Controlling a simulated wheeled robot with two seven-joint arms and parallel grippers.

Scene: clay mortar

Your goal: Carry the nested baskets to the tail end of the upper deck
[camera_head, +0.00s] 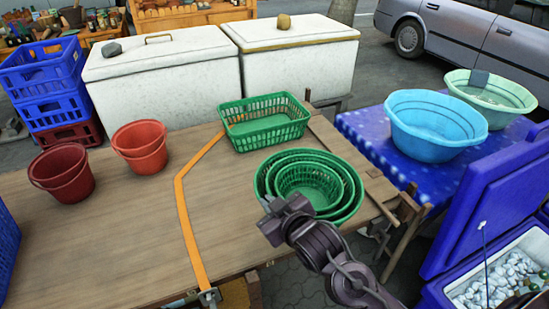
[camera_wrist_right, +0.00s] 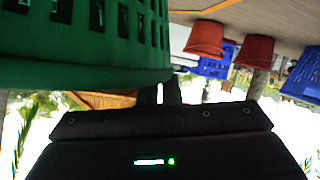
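The nested baskets (camera_head: 346,207) are round, green and set inside one another. They stand on the right part of the wooden deck (camera_head: 130,230). My right gripper (camera_head: 270,204) is at their near left rim in the head view. In the right wrist view, which is upside down, a green basket wall (camera_wrist_right: 90,45) fills the upper left. There the two fingers (camera_wrist_right: 160,94) show close together at the rim, with their tips hidden behind it. I cannot tell whether they grip the rim. My left gripper is not in view.
A rectangular green basket (camera_head: 263,128) stands just behind the nested ones. Two red buckets (camera_head: 62,174) (camera_head: 141,148) stand on the left. An orange strap (camera_head: 182,212) crosses the deck. A blue table (camera_head: 372,146) with basins and an open blue cooler (camera_head: 488,215) are at right.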

